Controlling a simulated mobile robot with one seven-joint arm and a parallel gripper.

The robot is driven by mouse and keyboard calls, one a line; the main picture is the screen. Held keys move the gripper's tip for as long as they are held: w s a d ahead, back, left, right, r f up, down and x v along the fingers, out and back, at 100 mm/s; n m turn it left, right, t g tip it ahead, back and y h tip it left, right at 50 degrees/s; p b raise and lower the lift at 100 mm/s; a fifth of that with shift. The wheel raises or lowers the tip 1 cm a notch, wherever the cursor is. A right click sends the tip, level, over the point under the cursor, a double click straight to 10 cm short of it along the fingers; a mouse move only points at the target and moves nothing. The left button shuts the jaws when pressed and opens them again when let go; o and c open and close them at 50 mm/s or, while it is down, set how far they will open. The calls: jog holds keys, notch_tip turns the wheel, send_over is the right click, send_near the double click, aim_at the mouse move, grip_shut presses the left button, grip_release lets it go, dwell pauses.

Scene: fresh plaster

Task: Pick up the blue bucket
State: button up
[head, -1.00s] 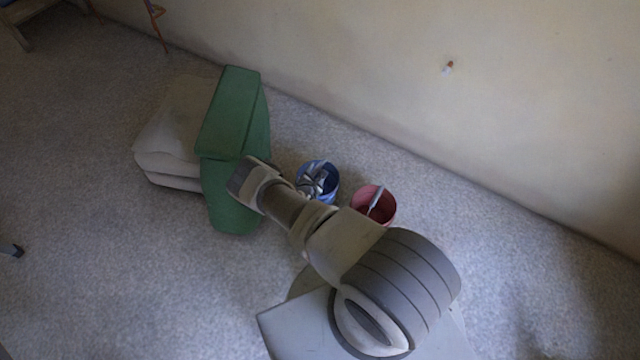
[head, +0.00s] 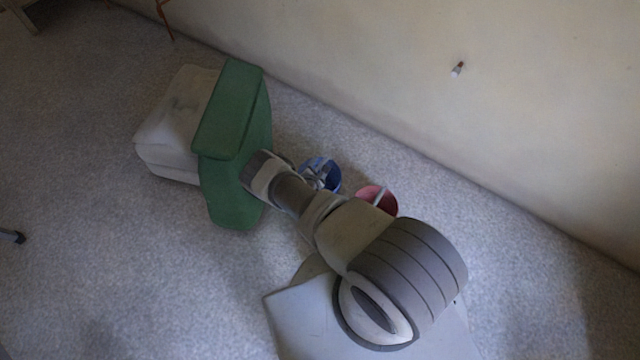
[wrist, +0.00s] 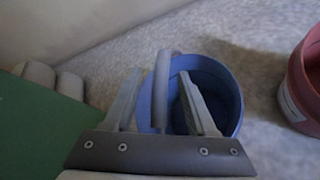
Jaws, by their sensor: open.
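The blue bucket (head: 333,178) stands on the floor in the head view, partly hidden behind my arm. Greyish parts show over its opening; I cannot tell whether they are my gripper or something in the bucket. In the wrist view the blue bucket (wrist: 226,88) is close, its rim just behind the fingers. My gripper (wrist: 160,75) is open, with its two fingers apart over the left part of the bucket. A grey curved bar (wrist: 162,85), perhaps the handle, shows between the fingers. I cannot tell whether either finger touches it.
A red bucket (head: 376,197) stands right of the blue one, and shows in the wrist view (wrist: 305,85). A green cloth-like thing (head: 232,115) lies over a pale block (head: 172,135) on the left. The wall (head: 520,110) runs behind.

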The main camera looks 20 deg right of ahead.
grip_shut()
dwell(1.3)
